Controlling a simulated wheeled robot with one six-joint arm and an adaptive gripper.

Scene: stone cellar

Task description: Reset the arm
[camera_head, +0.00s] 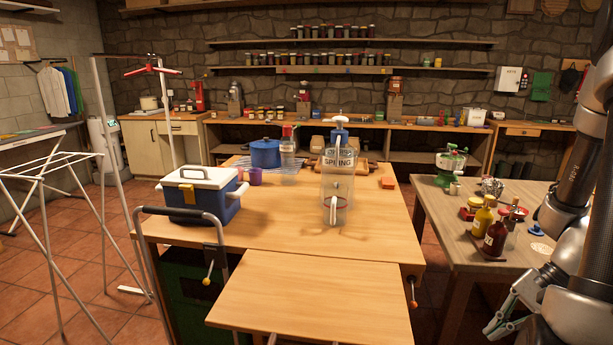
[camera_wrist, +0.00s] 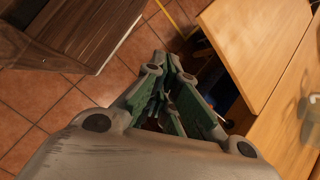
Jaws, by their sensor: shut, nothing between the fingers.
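My gripper (camera_head: 503,322) is at the lower right of the head view, low beside the right-hand table. Its grey-green fingers are shut and hold nothing. In the wrist view the shut fingers (camera_wrist: 170,75) point away from the camera, over the tiled floor between two wooden furniture pieces. My arm comes down along the right edge of the head view and hides part of the right-hand table.
The central table (camera_head: 280,235) bears a blue-and-white cooler (camera_head: 205,198), a clear dispenser (camera_head: 337,190) and a blue pot (camera_head: 265,153). The right table (camera_head: 455,228) holds sauce bottles (camera_head: 495,235) near my arm. A drying rack (camera_head: 50,180) stands left. Tiled floor (camera_wrist: 40,110) is open below my gripper.

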